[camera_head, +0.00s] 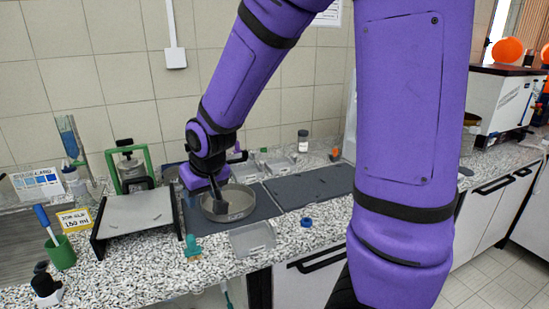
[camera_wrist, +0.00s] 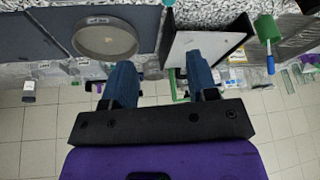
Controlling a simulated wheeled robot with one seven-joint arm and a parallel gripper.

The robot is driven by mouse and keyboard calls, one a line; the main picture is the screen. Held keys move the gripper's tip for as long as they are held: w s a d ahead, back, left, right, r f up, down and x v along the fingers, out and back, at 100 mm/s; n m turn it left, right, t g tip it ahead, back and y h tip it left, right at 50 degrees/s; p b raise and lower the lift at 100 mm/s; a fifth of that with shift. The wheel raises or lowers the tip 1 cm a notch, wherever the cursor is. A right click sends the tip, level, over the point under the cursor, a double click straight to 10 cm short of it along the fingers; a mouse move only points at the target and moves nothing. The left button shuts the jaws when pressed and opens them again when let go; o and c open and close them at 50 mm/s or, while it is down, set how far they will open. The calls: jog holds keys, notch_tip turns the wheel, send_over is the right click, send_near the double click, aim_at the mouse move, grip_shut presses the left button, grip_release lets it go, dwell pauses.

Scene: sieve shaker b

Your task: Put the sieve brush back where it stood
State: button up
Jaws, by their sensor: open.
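A brush-like tool with a blue handle (camera_head: 43,218) stands tilted in a green cup (camera_head: 62,254) at the front left of the counter; its lower end is hidden in the cup. The same handle (camera_wrist: 270,64) and cup (camera_wrist: 268,28) show at the upper right of the wrist view. My gripper (camera_head: 217,205) is over the round sieve (camera_head: 236,203) on a dark mat, right of the cup and well apart from it. In the wrist view my gripper (camera_wrist: 161,75) has its two fingers spread with nothing between them.
A tilted grey plate on a black stand (camera_head: 135,218) lies between cup and sieve. A yellow label (camera_head: 74,219) stands by the cup. A clear tray (camera_head: 252,238), a teal item (camera_head: 192,247) and a blue ring (camera_head: 307,222) are near the front edge. The right dark mat (camera_head: 315,186) is mostly clear.

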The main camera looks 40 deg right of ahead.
jog(key=s+d+r, duration=0.2)
jog(key=s+r, duration=0.5)
jog(key=s, duration=0.3)
jog(key=s+d+r, duration=0.2)
jog(key=s+r, duration=0.6)
jog(key=s, duration=0.3)
jog(key=shift+s+d+r+t, duration=0.15)
jog(key=shift+d+r+t, duration=0.1)
jog(key=shift+r+t, duration=0.05)
